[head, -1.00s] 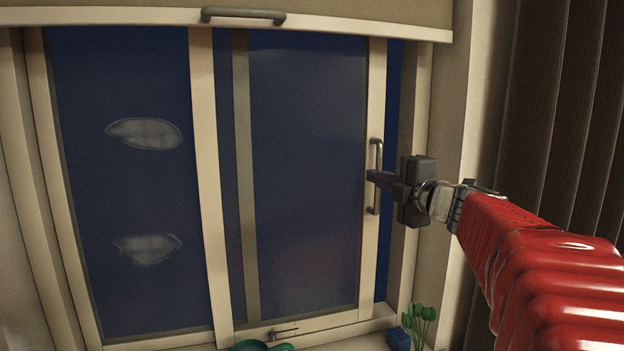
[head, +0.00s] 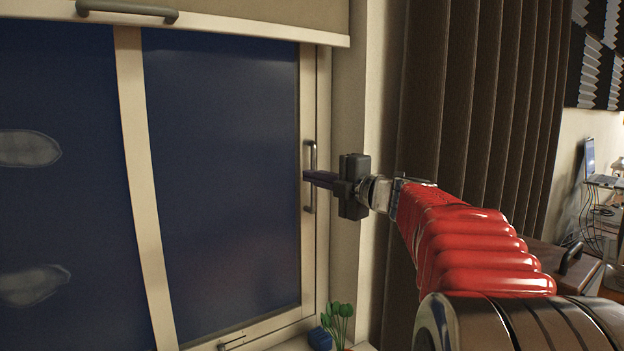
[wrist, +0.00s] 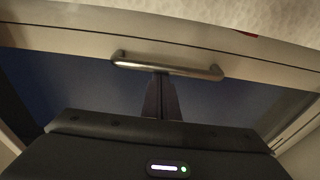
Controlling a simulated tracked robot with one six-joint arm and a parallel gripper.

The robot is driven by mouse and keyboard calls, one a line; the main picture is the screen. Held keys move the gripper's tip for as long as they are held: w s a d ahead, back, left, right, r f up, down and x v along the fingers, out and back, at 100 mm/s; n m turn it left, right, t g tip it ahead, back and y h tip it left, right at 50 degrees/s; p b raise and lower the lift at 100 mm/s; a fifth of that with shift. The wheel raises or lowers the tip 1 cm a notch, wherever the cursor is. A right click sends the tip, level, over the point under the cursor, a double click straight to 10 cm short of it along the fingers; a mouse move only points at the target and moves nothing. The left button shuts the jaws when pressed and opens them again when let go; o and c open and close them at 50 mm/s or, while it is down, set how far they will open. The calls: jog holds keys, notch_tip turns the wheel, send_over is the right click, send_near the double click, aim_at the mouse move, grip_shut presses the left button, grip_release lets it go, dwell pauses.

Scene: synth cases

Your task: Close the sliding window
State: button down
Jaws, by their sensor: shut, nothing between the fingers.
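The sliding window sash (head: 309,90) has a pale frame and dark blue glass. Its right stile stands against the right side of the window frame (head: 323,110), with no blue gap showing between them. A grey vertical bar handle (head: 312,150) is on that stile. My gripper (head: 306,176) is shut and empty, its fingertips at the middle of the handle. In the wrist view my fingers (wrist: 160,80) meet the handle (wrist: 190,70) about midway along the bar. I cannot tell whether they press on it or lie just behind it.
A blind with a grey handle (head: 127,10) hangs above the window. A brown curtain (head: 480,100) hangs to the right. A green plant (head: 338,318) and a blue object (head: 320,339) are below the handle. A small latch (head: 232,343) is on the sash's bottom rail.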

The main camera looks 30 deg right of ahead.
jog(key=shift+d+r, duration=0.1)
jog(key=shift+d, duration=0.3)
jog(key=shift+a, duration=0.1)
jog(key=a, duration=0.4)
jog(key=v, duration=0.9)
jog(key=shift+s+a, duration=0.2)
jog(key=shift+s, duration=0.05)
